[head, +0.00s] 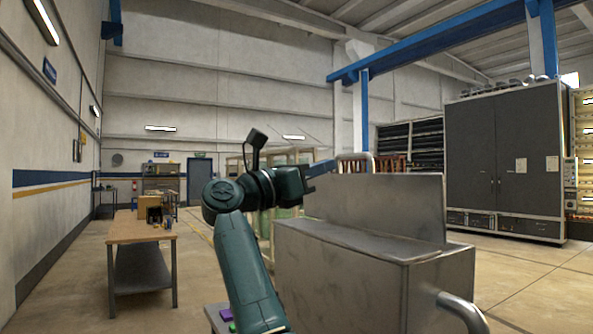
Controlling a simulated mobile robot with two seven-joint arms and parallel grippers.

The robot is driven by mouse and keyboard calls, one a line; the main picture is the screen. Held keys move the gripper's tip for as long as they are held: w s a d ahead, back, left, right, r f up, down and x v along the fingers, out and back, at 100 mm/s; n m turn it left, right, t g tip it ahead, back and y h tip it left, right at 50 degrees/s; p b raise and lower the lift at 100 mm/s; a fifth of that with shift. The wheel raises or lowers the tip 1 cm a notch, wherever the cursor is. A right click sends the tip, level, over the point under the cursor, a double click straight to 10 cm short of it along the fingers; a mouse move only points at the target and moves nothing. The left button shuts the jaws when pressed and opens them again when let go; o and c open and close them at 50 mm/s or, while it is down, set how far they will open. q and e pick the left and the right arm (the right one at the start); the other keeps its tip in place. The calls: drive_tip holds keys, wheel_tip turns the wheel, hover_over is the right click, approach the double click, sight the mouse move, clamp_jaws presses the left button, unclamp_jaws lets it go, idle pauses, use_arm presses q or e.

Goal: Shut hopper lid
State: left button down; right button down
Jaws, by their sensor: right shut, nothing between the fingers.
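The hopper (345,281) is a grey metal box close in front of me, right of centre. Its lid (385,208) is a flat metal panel standing about upright on top. My right arm comes up from the bottom centre, and my right gripper (322,168) is at the lid's upper left corner. The gripper is shut with nothing in it. I cannot tell whether it touches the lid. The inside of the hopper is hidden. My left gripper is not in view.
A curved metal pipe (462,310) sticks out at the hopper's lower right. A wooden workbench (141,230) with boxes stands to the left. A tall dark cabinet (503,155) stands at the back right. The floor between bench and hopper looks clear.

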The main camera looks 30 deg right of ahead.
sight(350, 157)
drive_tip(key=p+x, duration=0.1)
drive_tip(key=x, duration=0.2)
drive_tip(key=shift+d+r, duration=0.15)
drive_tip(key=shift+d, duration=0.2)
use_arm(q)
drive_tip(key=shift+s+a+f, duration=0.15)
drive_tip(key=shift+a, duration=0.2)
use_arm(e)
drive_tip(key=shift+d, duration=0.25)
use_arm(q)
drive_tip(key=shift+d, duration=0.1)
use_arm(e)
drive_tip(key=shift+d, duration=0.1)
